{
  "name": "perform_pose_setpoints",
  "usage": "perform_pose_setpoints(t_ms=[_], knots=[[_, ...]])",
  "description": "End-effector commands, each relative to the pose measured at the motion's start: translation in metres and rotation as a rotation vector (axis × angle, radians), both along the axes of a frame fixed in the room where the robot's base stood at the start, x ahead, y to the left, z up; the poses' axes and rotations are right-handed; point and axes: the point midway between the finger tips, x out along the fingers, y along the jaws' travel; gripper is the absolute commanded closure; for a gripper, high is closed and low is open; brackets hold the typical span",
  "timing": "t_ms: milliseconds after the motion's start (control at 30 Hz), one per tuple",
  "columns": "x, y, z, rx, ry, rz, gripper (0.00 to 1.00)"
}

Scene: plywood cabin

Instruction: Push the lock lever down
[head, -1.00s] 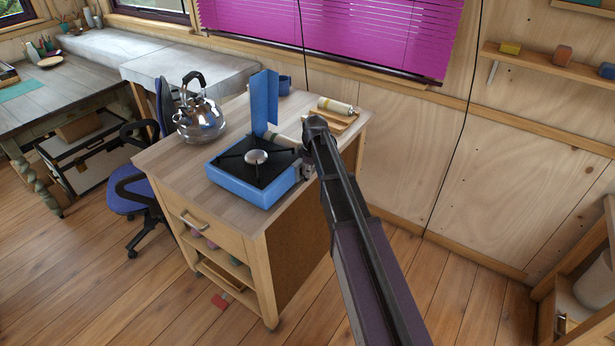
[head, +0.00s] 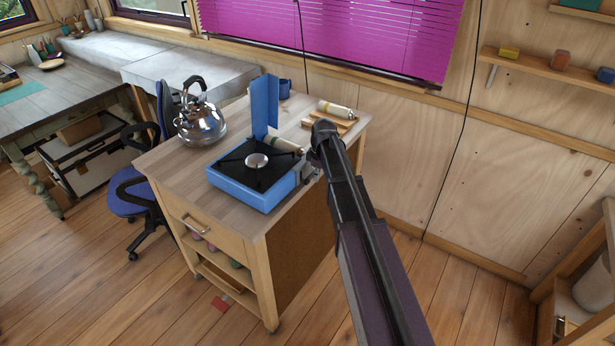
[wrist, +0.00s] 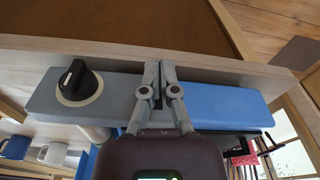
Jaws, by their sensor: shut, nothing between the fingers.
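The blue camping stove (head: 250,193) stands on the wooden cabinet with its blue lid panel (head: 264,102) upright. A gas canister (head: 286,146) shows beside the burner. In the wrist view, the stove's control face (wrist: 228,104) appears with a black knob (wrist: 76,82) on its grey part. My gripper (wrist: 160,68) is shut and empty, with its fingertips in front of the face, right of the knob. A dark slot shows behind the fingers. I cannot make out the lock lever, which may be hidden there. Contact cannot be told. In the head view, my arm mostly hides the gripper.
A steel kettle (head: 201,125) stands left of the stove on the cabinet top (head: 170,160). Another canister (head: 338,109) lies on a wooden rack behind. An office chair (head: 135,190) is at the left.

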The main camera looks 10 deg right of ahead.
Motion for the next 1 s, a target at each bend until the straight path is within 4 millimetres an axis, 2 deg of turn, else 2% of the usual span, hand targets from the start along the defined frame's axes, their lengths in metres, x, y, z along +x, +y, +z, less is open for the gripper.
perform_pose_setpoints(t_ms=[400, 1000], knots=[[0.017, 0.025, -0.011, 0.0, 0.0, 0.002, 1.0], [0.014, 0.022, 0.041, 0.0, 0.0, 0.0, 1.0]])
